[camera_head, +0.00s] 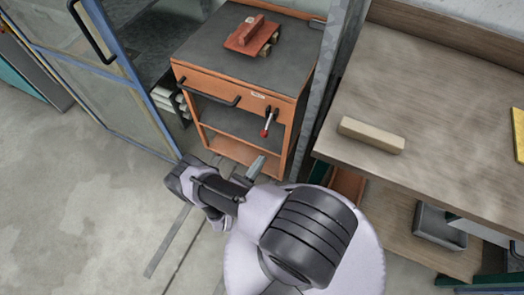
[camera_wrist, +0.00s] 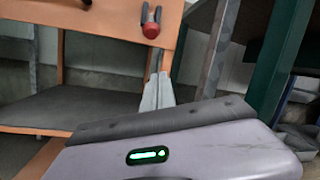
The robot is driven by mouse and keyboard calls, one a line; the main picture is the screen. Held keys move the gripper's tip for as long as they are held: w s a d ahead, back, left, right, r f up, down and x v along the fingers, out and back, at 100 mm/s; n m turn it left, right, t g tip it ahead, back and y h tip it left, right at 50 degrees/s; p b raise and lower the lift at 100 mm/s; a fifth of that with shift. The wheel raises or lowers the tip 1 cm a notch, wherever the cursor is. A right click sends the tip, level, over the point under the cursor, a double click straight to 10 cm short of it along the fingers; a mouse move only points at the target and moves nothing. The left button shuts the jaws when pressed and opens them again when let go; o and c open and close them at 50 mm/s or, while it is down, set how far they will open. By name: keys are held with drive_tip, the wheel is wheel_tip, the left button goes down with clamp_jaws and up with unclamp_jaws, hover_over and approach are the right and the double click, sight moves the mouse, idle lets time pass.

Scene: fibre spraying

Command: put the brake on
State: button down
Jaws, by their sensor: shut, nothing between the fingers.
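An orange cart (camera_head: 239,94) with a dark grey top stands in a bay at the upper middle of the head view. A small lever with a red tip (camera_head: 265,131) hangs downward on the right of its front face. I take it to be the brake lever. In the wrist view the red knob (camera_wrist: 151,31) shows at the top, against the orange front. My gripper (camera_head: 257,167) is shut and empty, below and in front of the lever and apart from it. Its pale fingers (camera_wrist: 157,92) point up toward the knob in the wrist view.
A dark handle bar (camera_head: 209,93) runs along the cart's front, left of the lever. A red block-like tool (camera_head: 250,35) lies on the cart top. A glazed blue-framed door (camera_head: 112,95) stands left. A grey post and a wooden bench (camera_head: 440,130) stand right. Floor is free at lower left.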

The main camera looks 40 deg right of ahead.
sight(267, 125)
drive_tip(key=w+d+r+b, duration=0.1)
drive_tip(key=w+d+r, duration=0.2)
drive_tip(key=d+r, duration=0.2)
drive_tip(key=shift+d+b, duration=0.3)
drive_tip(key=shift+b, duration=0.1)
drive_tip(key=shift+r, duration=0.1)
